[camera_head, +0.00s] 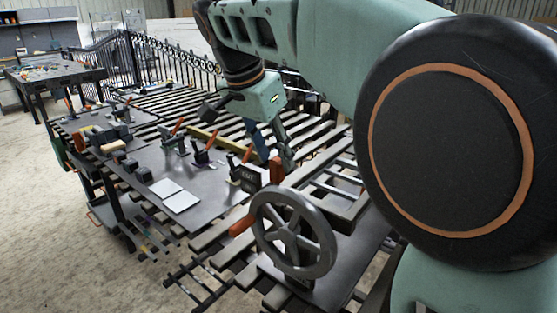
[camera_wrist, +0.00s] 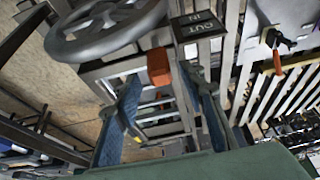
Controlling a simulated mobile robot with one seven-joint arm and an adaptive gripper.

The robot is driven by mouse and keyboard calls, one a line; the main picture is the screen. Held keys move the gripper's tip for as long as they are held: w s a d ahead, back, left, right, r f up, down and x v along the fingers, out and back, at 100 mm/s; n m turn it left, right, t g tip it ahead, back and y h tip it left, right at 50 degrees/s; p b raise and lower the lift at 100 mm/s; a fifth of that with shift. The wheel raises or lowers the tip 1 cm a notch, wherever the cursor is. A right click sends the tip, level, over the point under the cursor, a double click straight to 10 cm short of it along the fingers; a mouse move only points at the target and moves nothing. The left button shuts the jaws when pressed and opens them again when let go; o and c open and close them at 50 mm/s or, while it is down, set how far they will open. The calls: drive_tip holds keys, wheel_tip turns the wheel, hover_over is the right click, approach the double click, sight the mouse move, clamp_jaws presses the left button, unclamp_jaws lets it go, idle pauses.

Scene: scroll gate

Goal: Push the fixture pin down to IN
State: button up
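The fixture pin shows as an orange-red block (camera_head: 276,170) beside the black sign, near the handwheel; in the wrist view its orange end (camera_wrist: 159,66) lies between and just beyond my fingertips. The black sign (camera_wrist: 198,26) reads OUT and IN; it stands left of the pin in the head view (camera_head: 250,176). My gripper (camera_head: 276,158) points down just above the pin. In the wrist view its two blue-padded fingers (camera_wrist: 160,80) stand apart with nothing held between them. I cannot tell whether a fingertip touches the pin. The pin's lower part is hidden.
A grey handwheel (camera_head: 293,234) with an orange grip (camera_head: 242,225) stands close in front of the pin. Orange-handled clamps (camera_head: 201,156) stand on the slatted bench to the left. A black iron gate (camera_head: 165,62) is behind.

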drive_tip(key=shift+x, duration=1.35)
clamp_jaws()
